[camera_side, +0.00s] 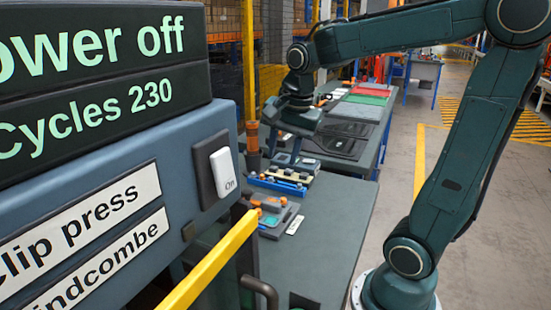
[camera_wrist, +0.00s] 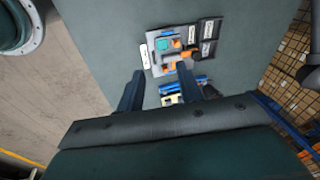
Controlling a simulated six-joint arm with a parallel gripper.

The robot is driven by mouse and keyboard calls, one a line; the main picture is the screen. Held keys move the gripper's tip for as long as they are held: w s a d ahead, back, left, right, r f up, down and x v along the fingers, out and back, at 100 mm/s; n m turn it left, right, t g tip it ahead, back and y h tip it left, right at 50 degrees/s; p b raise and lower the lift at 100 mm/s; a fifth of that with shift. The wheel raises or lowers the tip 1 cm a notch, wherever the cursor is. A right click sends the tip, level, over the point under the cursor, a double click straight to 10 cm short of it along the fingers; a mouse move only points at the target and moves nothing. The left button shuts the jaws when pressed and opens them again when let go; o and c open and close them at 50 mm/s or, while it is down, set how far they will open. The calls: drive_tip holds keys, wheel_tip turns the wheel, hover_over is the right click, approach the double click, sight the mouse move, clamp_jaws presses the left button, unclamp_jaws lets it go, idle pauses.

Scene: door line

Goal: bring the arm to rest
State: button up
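My gripper (camera_wrist: 159,78) shows in the wrist view with its two dark fingers spread apart and nothing between them. It points down at the grey bench. In the side view my gripper (camera_side: 296,122) hangs from the arm over the bench, near the small fixtures; its fingertips are hard to make out there. The arm is raised and bent, reaching from its base at the right across to the bench.
The clip press (camera_side: 90,205) fills the left; its display reads "Power off" and "Cycles 230". Its white switch (camera_side: 223,172) is marked "On". A yellow bar (camera_side: 212,262) crosses in front. The bench (camera_side: 325,245) holds a grey fixture (camera_side: 272,215) and blue tray (camera_side: 278,186); its front is clear.

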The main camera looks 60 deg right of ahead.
drive_tip(key=s+a+n+t, duration=0.3)
drive_tip(key=s+a+n, duration=0.5)
drive_tip(key=n, duration=0.8)
drive_tip(key=s, duration=0.3)
drive_tip(key=shift+a+f+n+y, duration=0.2)
drive_tip(key=shift+a+n+y, duration=0.1)
drive_tip(key=shift+a+y, duration=0.1)
